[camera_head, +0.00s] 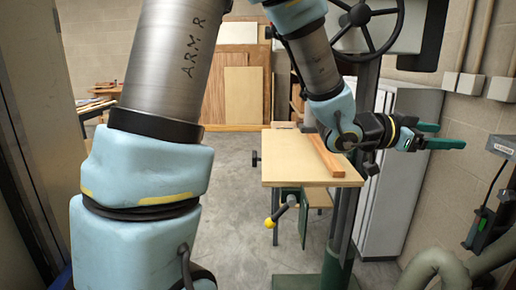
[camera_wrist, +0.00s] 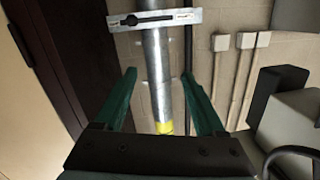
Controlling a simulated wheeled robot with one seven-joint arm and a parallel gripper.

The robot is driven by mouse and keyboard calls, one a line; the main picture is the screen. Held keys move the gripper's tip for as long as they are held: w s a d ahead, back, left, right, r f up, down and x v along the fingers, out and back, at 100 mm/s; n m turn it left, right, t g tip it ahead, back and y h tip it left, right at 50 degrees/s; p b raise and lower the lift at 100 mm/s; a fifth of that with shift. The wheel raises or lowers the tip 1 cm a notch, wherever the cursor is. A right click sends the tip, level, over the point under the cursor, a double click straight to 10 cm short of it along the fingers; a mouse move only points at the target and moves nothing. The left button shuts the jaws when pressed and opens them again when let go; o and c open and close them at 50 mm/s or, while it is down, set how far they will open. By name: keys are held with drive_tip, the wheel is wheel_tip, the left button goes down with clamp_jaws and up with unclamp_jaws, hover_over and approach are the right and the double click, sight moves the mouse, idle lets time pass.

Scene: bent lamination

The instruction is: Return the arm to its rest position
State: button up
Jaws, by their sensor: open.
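My gripper (camera_head: 440,135) is at the right in the head view, with its green fingers pointing right, away from the workbench. In the wrist view its two green fingers (camera_wrist: 160,95) stand apart with nothing held between them. Behind the gap, a metal pipe with a yellow band (camera_wrist: 158,60) runs along the wall. My arm is folded across the head view, with a large grey and light blue link filling the left and the forearm bent down toward the right.
A wooden-topped machine table (camera_head: 290,160) carries a wood strip (camera_head: 325,155). Its handwheel (camera_head: 365,25) and dark column stand close to my forearm. A white cabinet (camera_head: 390,190) is below my gripper. Wood panels (camera_head: 243,95) lean at the back. Grey floor (camera_head: 235,190) is open left of the table.

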drive_tip(key=w+a+f+n+t+y+b, duration=0.1)
drive_tip(key=w+a+f+n+t+y, duration=0.15)
drive_tip(key=w+a+f, duration=0.35)
drive_tip(key=w+a+f+n+t+y+b, duration=0.15)
drive_tip(key=w+a+f+n+y, duration=0.25)
drive_tip(key=a, duration=0.4)
drive_tip(key=w+a+f+n+t+y+b, duration=0.1)
drive_tip(key=w+a+f+n+t+y, duration=0.3)
drive_tip(key=a, duration=0.4)
drive_tip(key=s+a+f+n+g+y+b, duration=0.15)
drive_tip(key=a+f, duration=0.25)
drive_tip(key=a, duration=0.4)
drive_tip(key=a+f+n+g+y, duration=0.2)
drive_tip(key=a+f+y, duration=0.15)
drive_tip(key=a, duration=0.35)
drive_tip(key=s+a+f+n+g+y+b, duration=0.1)
drive_tip(key=s+a+f+n+g, duration=0.3)
drive_tip(key=s+a, duration=0.4)
drive_tip(key=shift+s+a, duration=0.25)
drive_tip(key=shift+s, duration=0.4)
